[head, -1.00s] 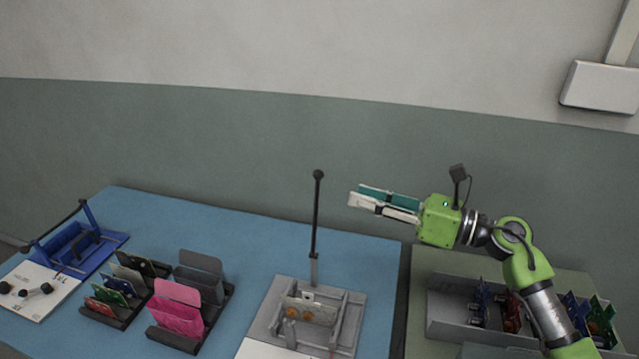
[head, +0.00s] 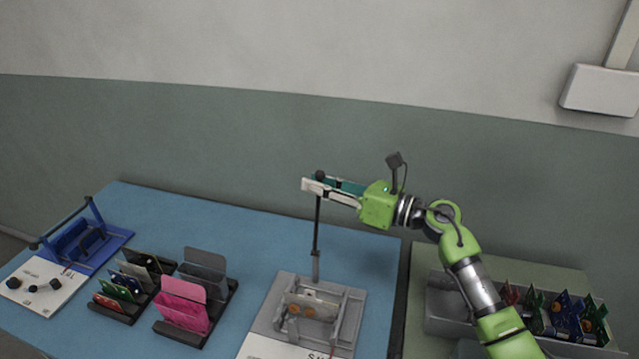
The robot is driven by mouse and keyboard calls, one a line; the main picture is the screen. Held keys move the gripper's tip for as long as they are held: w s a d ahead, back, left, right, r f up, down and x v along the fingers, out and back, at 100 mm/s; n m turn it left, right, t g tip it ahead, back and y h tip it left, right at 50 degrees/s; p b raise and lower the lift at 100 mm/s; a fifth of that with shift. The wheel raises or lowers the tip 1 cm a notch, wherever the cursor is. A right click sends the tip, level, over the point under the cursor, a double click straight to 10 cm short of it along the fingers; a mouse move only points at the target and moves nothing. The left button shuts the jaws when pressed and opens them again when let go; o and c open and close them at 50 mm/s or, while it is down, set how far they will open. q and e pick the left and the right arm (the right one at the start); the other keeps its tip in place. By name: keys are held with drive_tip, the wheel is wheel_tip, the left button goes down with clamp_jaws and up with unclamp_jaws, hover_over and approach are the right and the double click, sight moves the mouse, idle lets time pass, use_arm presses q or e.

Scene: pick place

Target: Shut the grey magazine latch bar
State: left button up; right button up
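The grey magazine (head: 341,325) stands at the front middle of the blue table, with a pale board with orange round parts inside it. Its latch bar (head: 316,228) is a thin dark rod that stands upright from the back of the magazine and ends in a dark ball knob (head: 320,175). My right gripper (head: 311,186) is at the top of the bar, its fingers pointing left, one pale and one teal. The knob shows between or just before the fingertips; I cannot tell whether they touch it. My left gripper is not in view.
A blue magazine (head: 82,240) with its bar lowered at a slant stands far left. Racks with coloured boards (head: 120,291) and a pink and a grey panel (head: 184,302) stand between. A grey bin (head: 445,305) with several boards stands right.

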clamp_jaws()
drive_tip(key=shift+r, duration=0.1)
drive_tip(key=shift+s+n+b, duration=0.4)
drive_tip(key=shift+s+b, duration=0.05)
drive_tip(key=shift+b, duration=0.15)
drive_tip(key=s+a+f+n+b, duration=0.1)
drive_tip(key=s+a+n, duration=0.1)
drive_tip(key=s, duration=0.7)
drive_tip(key=shift+s+a+f+y, duration=0.15)
drive_tip(key=shift+s+f+y, duration=0.1)
drive_tip(key=shift+s+y, duration=0.05)
